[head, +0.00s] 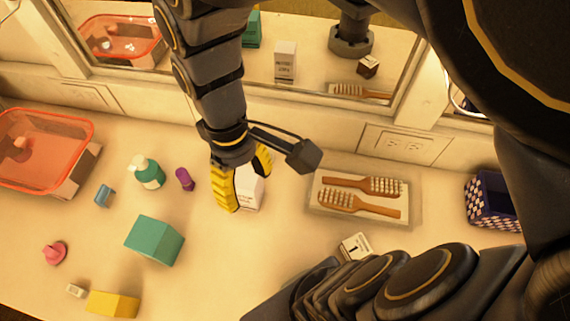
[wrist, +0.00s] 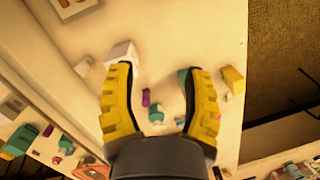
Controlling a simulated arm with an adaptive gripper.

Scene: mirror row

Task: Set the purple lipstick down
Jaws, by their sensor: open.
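The purple lipstick (head: 184,179) is on the pale counter, left of my gripper and just right of the green bottle. It appears to stand upright. My gripper (head: 243,190) is open and empty, with its yellow fingers over a white box (head: 250,188), which they partly hide. In the wrist view, the lipstick (wrist: 146,97) shows between the open fingers (wrist: 161,72), beyond them and apart from them. The white box (wrist: 121,54) is near the tip of the left finger there.
The green bottle (head: 149,172), blue clip (head: 104,195) and teal block (head: 154,240) are around the lipstick. A red bin (head: 84,150) is at far left. A tray (head: 330,208) with two brushes is right. A mirror (head: 275,84) runs along the back.

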